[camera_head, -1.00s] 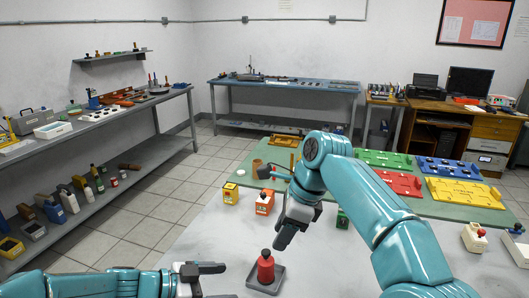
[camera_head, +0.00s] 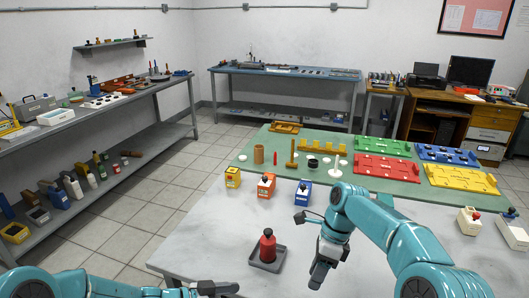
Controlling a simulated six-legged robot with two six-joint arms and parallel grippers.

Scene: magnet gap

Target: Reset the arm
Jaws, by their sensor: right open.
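My right arm comes in from the right in the head view, and its gripper (camera_head: 321,274) hangs over the pale tabletop (camera_head: 222,226), to the right of a red bottle-shaped piece. That red piece (camera_head: 267,246) stands upright on a small dark square tray (camera_head: 281,256). The right gripper is apart from it, open, with nothing seen between its fingers. My left gripper (camera_head: 214,289) is at the bottom edge, partly cut off, left of the dark tray; its opening is not clear.
Yellow (camera_head: 233,177), orange (camera_head: 266,186) and blue (camera_head: 304,193) boxes stand in a row beyond the tray. A green mat (camera_head: 262,143) behind holds coloured plates and small parts. White blocks (camera_head: 468,221) sit at the right. The tabletop's left front is clear.

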